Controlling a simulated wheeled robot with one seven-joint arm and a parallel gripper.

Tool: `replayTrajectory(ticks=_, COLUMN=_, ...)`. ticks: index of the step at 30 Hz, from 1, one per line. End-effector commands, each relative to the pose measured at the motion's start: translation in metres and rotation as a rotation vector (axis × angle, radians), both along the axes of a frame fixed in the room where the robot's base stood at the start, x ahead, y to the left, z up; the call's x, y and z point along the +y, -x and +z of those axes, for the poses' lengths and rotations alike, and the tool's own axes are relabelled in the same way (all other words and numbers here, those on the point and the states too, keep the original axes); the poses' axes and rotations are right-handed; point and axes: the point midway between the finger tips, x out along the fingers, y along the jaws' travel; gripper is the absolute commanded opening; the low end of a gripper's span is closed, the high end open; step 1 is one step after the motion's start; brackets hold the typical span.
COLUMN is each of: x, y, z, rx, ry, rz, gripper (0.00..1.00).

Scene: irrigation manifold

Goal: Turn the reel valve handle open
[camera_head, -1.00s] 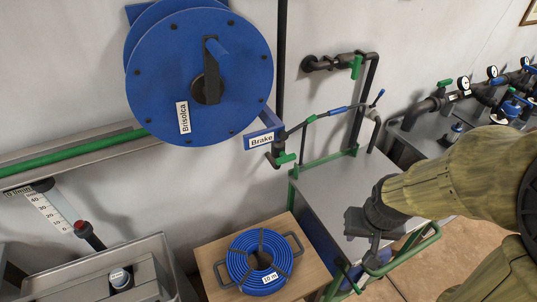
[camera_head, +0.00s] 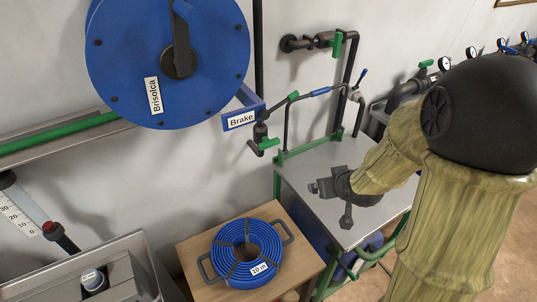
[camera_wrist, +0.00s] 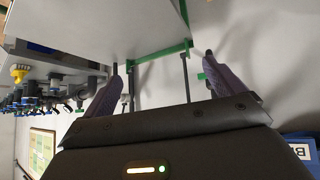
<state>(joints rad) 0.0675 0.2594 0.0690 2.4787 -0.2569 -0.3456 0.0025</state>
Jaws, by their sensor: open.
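A blue hose reel (camera_head: 200,80) labelled Brisolca hangs on the wall at the upper left of the head view. A small valve with a green handle (camera_head: 268,145) sits below the blue Brake sign (camera_head: 241,118). Another green handle (camera_head: 337,44) is on the wall pipe above; which one is the reel valve handle is not labelled. My gripper (camera_head: 331,204) is in front of the steel table, right of and below the lower green handle, and apart from it. In the wrist view its two purple fingers (camera_wrist: 167,72) are spread with nothing between them.
A steel table (camera_head: 308,165) with a green frame stands below the pipes. A blue hose coil (camera_head: 247,254) marked 10 m lies in a dark-handled carrier on a wooden stand (camera_head: 195,240). Gauges and pipes (camera_head: 470,55) line the wall at right. A grey bin is at lower left.

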Motion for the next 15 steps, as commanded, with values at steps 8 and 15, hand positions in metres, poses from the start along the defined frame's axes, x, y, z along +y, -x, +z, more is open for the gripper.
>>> replayTrajectory(ticks=8, x=0.046, y=-0.064, z=-0.056, rx=-0.353, ry=-0.137, rz=0.206, gripper=0.95)
replayTrajectory(ticks=15, x=0.080, y=-0.083, z=-0.073, rx=-0.632, ry=-0.326, rz=0.337, gripper=0.95)
